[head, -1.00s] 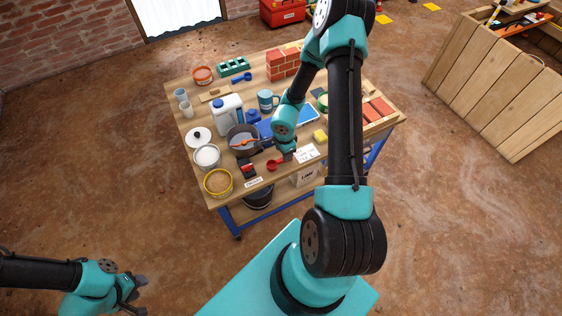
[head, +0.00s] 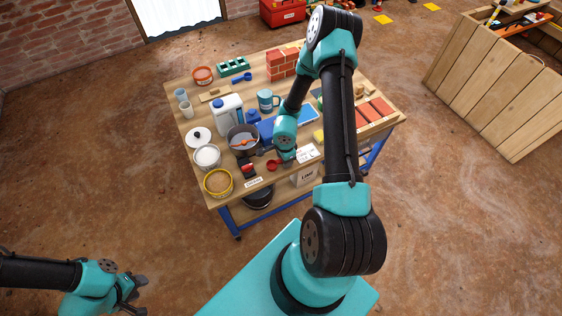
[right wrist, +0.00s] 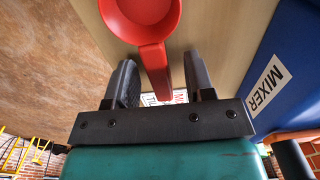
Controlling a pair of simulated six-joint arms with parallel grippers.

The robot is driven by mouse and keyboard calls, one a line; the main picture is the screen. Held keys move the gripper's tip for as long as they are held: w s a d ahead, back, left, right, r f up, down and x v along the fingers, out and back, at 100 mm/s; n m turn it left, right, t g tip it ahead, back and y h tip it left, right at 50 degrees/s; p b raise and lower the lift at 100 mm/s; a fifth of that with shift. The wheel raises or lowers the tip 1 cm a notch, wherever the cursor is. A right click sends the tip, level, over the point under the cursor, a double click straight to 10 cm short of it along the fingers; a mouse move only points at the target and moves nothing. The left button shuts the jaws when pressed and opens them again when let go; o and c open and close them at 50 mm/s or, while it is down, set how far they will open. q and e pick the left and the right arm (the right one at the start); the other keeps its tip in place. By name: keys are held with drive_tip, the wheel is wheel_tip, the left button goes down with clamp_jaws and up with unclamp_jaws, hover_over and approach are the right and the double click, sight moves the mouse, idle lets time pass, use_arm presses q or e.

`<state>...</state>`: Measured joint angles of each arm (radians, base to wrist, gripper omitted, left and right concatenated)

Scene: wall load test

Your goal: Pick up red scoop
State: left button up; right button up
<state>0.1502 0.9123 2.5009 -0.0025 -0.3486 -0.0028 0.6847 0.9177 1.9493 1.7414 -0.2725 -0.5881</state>
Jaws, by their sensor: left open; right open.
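The red scoop (head: 272,165) lies on the wooden table near its front edge. In the right wrist view the scoop (right wrist: 153,50) shows its round bowl at the top, with its handle reaching down between my right gripper's fingers. My right gripper (right wrist: 157,82) is open, one finger on each side of the handle, with a gap on both sides. In the head view my right gripper (head: 274,153) is small and partly hidden by its wrist, just behind the scoop. My left gripper (head: 138,294) is open and empty over the floor at the lower left.
On the table (head: 228,194), a grey bowl (head: 242,142) and a yellow-rimmed tub (head: 217,183) stand left of the scoop. The blue mixer (right wrist: 291,75) is close on the right in the wrist view. A lime bag (head: 304,175) is at the front edge.

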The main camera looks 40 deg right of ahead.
idle(0.3)
clamp_jaws()
idle(0.3)
drive_tip(key=shift+r, duration=0.15)
wheel_tip(320, 180, up, 10)
drive_tip(key=shift+f, duration=0.1)
idle(0.5)
